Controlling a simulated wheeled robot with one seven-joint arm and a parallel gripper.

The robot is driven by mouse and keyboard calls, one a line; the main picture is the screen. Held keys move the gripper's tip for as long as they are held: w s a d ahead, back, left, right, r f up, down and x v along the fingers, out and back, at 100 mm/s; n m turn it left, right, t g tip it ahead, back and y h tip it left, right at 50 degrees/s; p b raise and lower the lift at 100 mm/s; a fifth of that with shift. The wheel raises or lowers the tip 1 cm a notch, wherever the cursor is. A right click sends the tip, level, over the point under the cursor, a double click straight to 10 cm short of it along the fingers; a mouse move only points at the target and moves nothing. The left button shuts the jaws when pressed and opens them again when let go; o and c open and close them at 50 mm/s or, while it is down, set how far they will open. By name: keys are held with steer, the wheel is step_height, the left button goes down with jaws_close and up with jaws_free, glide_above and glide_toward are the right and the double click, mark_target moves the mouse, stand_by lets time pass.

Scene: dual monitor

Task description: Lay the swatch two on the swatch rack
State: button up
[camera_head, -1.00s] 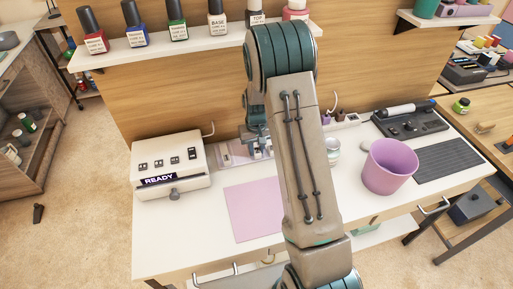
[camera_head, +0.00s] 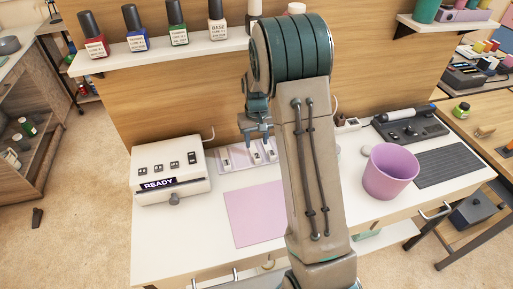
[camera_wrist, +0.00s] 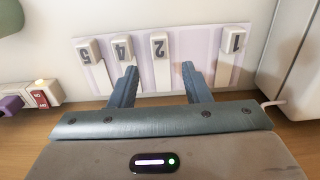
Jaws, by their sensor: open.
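The swatch rack (camera_head: 239,164) is a lilac board at the back of the white desk, partly hidden by my arm in the head view. The wrist view shows the rack (camera_wrist: 202,70) with white swatches numbered 5, 4, 2 and 1. Swatch two (camera_wrist: 159,46) lies on the rack between swatch four (camera_wrist: 122,47) and swatch one (camera_wrist: 233,40), with a wider gap towards swatch one. My gripper (camera_wrist: 159,70) is open and empty, its fingers apart on either side of swatch two's strip in that view. In the head view my gripper (camera_head: 258,133) is above the rack.
A white box reading READY (camera_head: 171,168) stands left of the rack. A pink mat (camera_head: 256,213) lies in front. A purple cup (camera_head: 390,172) and a dark grey device (camera_head: 410,127) stand to the right. A shelf with polish bottles (camera_head: 160,50) is above.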

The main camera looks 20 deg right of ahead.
steer(key=shift+r, duration=0.45)
steer(key=s+a+r+t, duration=0.1)
steer(key=s+a+r, duration=0.1)
steer(key=s+r, duration=0.95)
steer(key=s+r+t, duration=0.1)
steer(key=s, duration=0.6)
steer(key=s+r, duration=0.2)
steer(key=s, duration=0.6)
steer(key=shift+a+r+t, duration=0.25)
steer(key=shift+a+t, duration=0.15)
steer(key=shift+a, duration=0.05)
steer(key=shift+r, duration=0.1)
steer(key=shift+r+p, duration=0.25)
steer(key=shift+p, duration=0.05)
